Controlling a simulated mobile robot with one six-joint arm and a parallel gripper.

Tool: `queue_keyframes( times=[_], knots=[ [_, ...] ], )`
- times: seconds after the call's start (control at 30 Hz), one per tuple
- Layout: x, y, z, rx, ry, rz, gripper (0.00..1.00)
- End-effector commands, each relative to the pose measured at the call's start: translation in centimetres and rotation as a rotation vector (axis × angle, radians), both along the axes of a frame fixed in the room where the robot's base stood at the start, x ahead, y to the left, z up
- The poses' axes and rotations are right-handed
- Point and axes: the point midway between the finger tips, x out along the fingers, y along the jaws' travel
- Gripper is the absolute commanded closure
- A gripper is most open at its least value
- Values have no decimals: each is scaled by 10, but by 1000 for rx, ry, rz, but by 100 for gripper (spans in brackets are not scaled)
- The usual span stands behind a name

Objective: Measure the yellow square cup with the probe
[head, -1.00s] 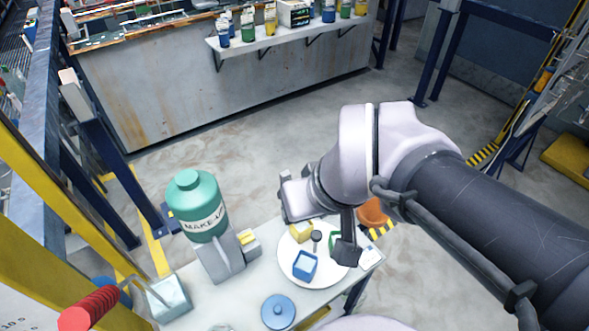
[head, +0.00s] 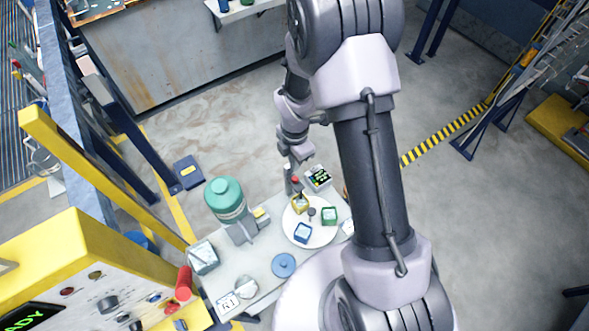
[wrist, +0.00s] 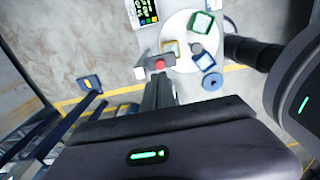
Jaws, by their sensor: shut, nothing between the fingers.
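The yellow square cup (head: 300,204) stands on a white round plate (head: 320,240), at its far left part. It also shows in the wrist view (wrist: 180,50). A red-topped piece (head: 295,180), perhaps the probe, is just beyond the cup; it also shows in the wrist view (wrist: 160,64). A meter with a lit green display (head: 318,178) stands behind the plate. My gripper (wrist: 158,84) is shut and empty, its fingertips lined up with the red top in the wrist view. I cannot tell whether they touch it.
A teal bottle (head: 226,198) stands left. A blue lid (head: 284,265) lies on the table's front. A yellow control box (head: 70,270) is at lower left.

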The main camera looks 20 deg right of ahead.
Motion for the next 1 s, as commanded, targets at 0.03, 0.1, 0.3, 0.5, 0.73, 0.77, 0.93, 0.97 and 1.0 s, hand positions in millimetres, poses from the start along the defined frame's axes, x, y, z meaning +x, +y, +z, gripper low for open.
queue_keyframes(
  times=[0.03,0.1,0.3,0.5,0.73,0.77,0.93,0.97,1.0],
  knots=[
    [-1,0,-10,0,3,0,100],
    [-1,0,-24,0,3,-1,100],
    [0,0,-52,1,1,-1,100],
    [0,0,-61,0,0,-2,100],
    [0,0,-60,0,0,-2,100],
    [0,0,-61,0,0,-2,100],
    [0,0,-81,0,0,-2,100],
    [0,0,-87,0,0,-2,100],
    [0,0,-96,0,0,-2,100]
  ],
)
